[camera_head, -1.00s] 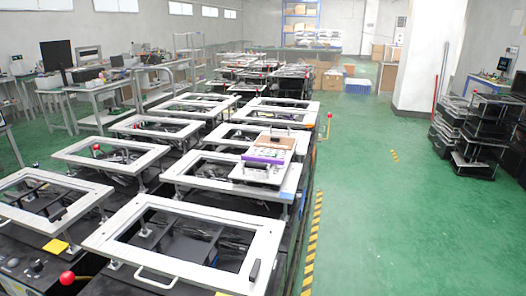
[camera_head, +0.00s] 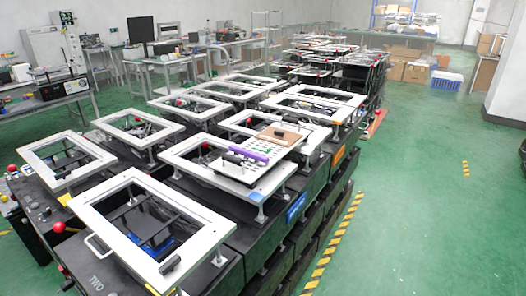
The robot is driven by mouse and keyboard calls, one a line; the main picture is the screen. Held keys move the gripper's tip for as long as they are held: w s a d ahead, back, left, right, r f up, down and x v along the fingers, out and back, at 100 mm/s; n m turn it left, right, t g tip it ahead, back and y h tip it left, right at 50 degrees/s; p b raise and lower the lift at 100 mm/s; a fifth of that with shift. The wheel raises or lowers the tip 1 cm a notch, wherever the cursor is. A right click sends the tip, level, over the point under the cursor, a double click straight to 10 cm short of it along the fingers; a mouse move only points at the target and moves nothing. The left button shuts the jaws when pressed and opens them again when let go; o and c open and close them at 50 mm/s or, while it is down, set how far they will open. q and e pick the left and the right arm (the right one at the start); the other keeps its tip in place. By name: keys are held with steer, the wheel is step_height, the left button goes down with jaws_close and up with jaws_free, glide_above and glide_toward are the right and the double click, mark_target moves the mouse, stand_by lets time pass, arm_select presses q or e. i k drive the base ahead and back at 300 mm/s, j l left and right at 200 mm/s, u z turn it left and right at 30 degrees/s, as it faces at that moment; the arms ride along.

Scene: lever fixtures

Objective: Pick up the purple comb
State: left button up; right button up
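A purple object (camera_head: 249,153), which looks like the comb, lies on a white tray-like panel (camera_head: 239,179) near the middle of the view. The panel rests on one of the white-framed lever fixtures (camera_head: 187,158). The purple object is small in the picture, so its teeth cannot be made out. A brown flat piece (camera_head: 278,137) lies behind it on the same panel, and a dark object (camera_head: 230,158) lies beside it to the left. Neither of my grippers shows in this view.
Rows of white-framed fixtures on black bases fill the middle and left. Open green floor (camera_head: 430,220) lies to the right, past a yellow-black floor stripe (camera_head: 333,245). Workbenches (camera_head: 165,62) stand behind at the left. A blue crate (camera_head: 446,80) stands at the back right.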

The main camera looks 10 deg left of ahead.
mark_target(254, 157)
steer(key=i+l+u, duration=0.1)
steer(key=l, duration=0.25)
steer(key=i+l+u, duration=0.1)
steer(key=i+l, duration=0.15)
steer(key=i+l+u, duration=0.1)
steer(key=l, duration=0.35)
steer(key=i+l+u, duration=0.1)
steer(key=l, duration=0.3)
steer(key=i, duration=0.1)
